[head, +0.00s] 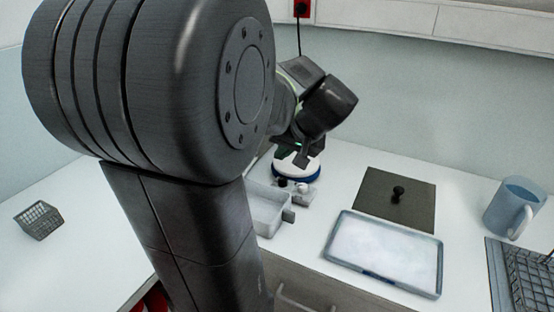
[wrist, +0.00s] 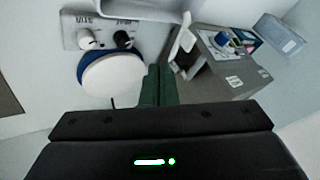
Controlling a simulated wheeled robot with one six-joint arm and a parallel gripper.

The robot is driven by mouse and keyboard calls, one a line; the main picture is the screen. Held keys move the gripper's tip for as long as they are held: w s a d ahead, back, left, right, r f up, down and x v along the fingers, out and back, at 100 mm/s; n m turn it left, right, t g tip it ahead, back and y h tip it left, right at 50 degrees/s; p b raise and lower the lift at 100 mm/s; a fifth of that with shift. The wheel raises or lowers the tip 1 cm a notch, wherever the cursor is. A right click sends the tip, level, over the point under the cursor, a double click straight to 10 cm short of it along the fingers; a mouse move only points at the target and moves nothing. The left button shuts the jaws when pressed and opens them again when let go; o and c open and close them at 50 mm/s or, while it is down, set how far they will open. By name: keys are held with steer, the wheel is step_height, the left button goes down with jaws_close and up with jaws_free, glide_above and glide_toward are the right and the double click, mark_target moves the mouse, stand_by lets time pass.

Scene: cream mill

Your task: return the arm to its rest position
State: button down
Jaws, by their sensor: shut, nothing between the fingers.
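My arm fills the left and middle of the head view and bends over the worktop. My gripper (head: 297,158) points down above a round white disc with a blue rim (head: 305,173), and looks apart from it. In the wrist view the dark green fingers of my gripper (wrist: 158,74) are together with nothing between them. The blue-rimmed disc (wrist: 112,84) lies to the left of the fingers there. My arm hides part of the worktop in the head view.
A white bin (head: 266,213) stands beside my arm. A labelled plate with a white and a black knob (wrist: 82,22) adjoins the disc. To the right are a dark mat (head: 420,190), a pale tray (head: 385,250), a blue mug (head: 510,208) and a wire rack (head: 525,280). A small basket (head: 40,220) stands left.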

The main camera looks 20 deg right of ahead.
steer(key=shift+v, duration=0.95)
steer(key=shift+a, duration=0.1)
